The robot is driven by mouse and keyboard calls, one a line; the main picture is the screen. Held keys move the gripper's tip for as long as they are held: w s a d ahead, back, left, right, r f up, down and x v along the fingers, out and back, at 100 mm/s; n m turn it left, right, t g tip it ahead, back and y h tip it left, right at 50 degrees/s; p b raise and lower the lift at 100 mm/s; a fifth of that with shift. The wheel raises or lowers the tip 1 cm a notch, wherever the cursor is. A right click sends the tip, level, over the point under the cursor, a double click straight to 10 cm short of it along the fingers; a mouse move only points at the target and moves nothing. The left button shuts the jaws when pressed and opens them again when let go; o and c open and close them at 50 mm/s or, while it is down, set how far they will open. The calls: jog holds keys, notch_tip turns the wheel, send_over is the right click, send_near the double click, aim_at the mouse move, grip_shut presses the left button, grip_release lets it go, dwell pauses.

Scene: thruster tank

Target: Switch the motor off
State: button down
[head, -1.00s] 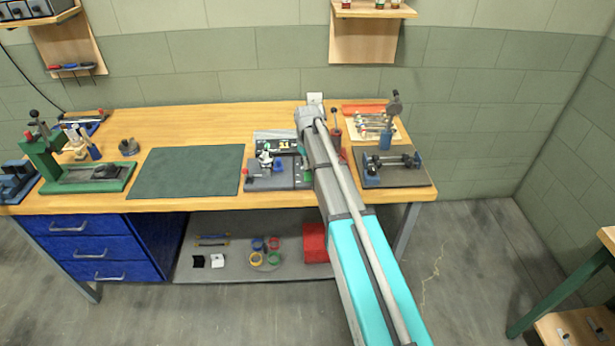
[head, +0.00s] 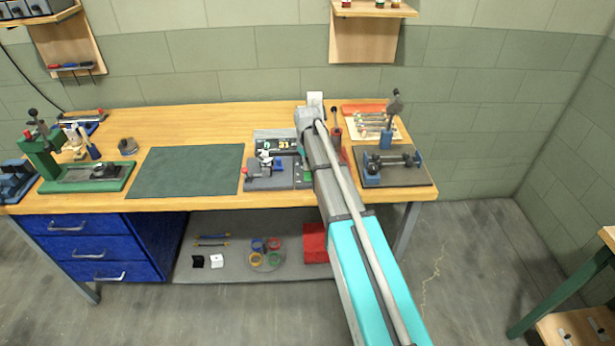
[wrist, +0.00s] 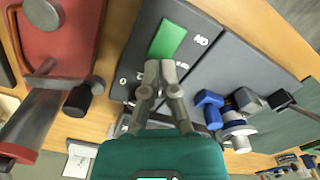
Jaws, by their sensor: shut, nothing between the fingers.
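A green rocker switch (wrist: 168,40) sits on a dark grey panel (wrist: 150,22) in the wrist view, with white markings around it. My gripper (wrist: 160,66) is shut and empty, its fingertips close beside the lower end of the green switch. I cannot tell whether they touch it. The motor unit (wrist: 236,118), with blue and grey parts, is on the neighbouring grey plate to the right. In the head view the motor bench (head: 268,172) stands left of my arm, and the green switch (head: 308,177) shows small beside the arm.
A red box-like piece (wrist: 55,40) and a dark-knobbed lever (wrist: 78,100) lie left of the panel in the wrist view. A clamp fixture (head: 392,163) stands right of my arm. A green mat (head: 187,172) lies clear on the left.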

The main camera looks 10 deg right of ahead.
aim_at(307, 173)
jog(key=shift+f+b, duration=0.95)
jog(key=shift+f, duration=0.05)
dwell(0.8)
jog(key=shift+r, duration=0.1)
jog(key=shift+r+p, duration=3.45)
jog(key=shift+p, duration=0.1)
jog(key=shift+s, duration=0.1)
jog(key=s+m, duration=0.4)
jog(key=s, duration=2.3)
jog(key=shift+s+a, duration=0.15)
jog(key=shift+a, duration=0.2)
